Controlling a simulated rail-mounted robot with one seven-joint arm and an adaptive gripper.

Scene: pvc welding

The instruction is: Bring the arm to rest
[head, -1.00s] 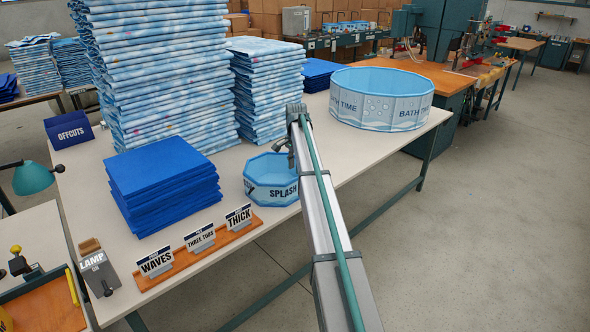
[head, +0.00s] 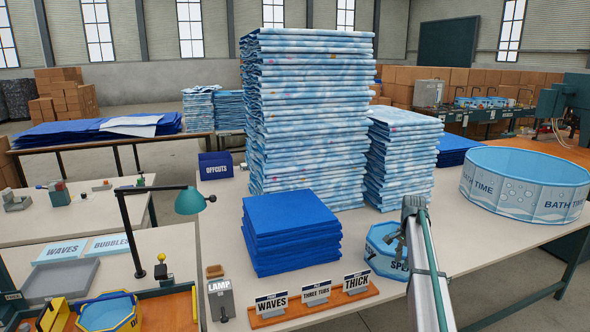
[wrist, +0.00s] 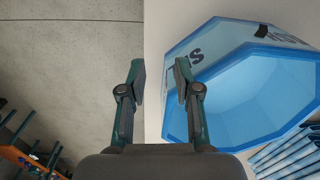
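My gripper (wrist: 158,88) is open in the wrist view, with a clear gap between its two fingers and nothing between them. The fingers are too small to read there.
The white table (head: 455,215) holds tall stacks of patterned sheets (head: 305,120), a blue stack (head: 292,235), a sign rack (head: 315,309) and a large "BATH TIME" pool (head: 525,190). A LAMP box (head: 220,300) and a green lamp (head: 190,200) stand left. Bare floor (wrist: 65,60) shows beside the table.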

